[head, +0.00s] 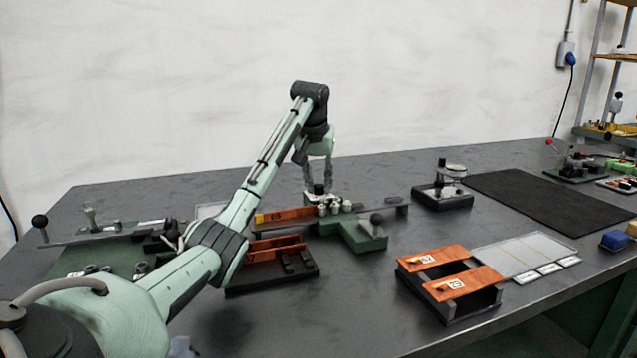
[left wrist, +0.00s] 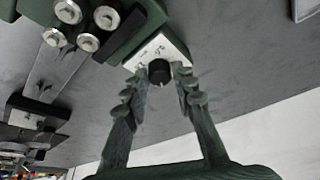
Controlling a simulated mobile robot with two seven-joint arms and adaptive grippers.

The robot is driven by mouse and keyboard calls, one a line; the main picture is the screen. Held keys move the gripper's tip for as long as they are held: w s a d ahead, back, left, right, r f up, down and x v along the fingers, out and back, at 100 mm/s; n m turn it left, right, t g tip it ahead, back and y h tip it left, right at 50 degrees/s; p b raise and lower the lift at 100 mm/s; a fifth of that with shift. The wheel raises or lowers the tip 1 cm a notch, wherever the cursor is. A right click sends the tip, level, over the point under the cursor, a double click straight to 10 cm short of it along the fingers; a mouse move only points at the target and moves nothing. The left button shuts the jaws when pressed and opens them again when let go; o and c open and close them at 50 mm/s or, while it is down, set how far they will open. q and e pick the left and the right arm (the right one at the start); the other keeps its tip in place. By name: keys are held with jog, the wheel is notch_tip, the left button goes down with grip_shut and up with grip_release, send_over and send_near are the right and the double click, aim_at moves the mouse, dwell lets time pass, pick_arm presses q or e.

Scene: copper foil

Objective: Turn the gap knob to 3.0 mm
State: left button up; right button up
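The gap knob (left wrist: 158,72) is a short black cylinder on a white dial plate (left wrist: 157,48), at the end of a green machine body. My left gripper (left wrist: 162,75) comes at the knob with its two green fingers spread, one tip to each side of it. The tips look close to the knob; I cannot tell whether they touch it, and the dial marks are too small to read. My right gripper is not in view.
Metal rollers (head: 335,207) stand beside the knob. An orange strip piece (head: 286,217) lies left of them. A black stand with orange plates (head: 450,272) is at the front right. A round-topped instrument (head: 443,195) and dark mat (head: 545,200) lie to the right.

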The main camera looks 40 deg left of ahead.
pick_arm(q)
grip_shut()
jog(key=shift+m+h, duration=0.5)
jog(key=shift+m, duration=1.1)
jog(key=o, duration=0.6)
grip_release()
jog(key=shift+c, duration=0.2)
jog(key=v, duration=1.2)
jog(key=shift+s, duration=0.2)
jog(key=shift+f, duration=0.1)
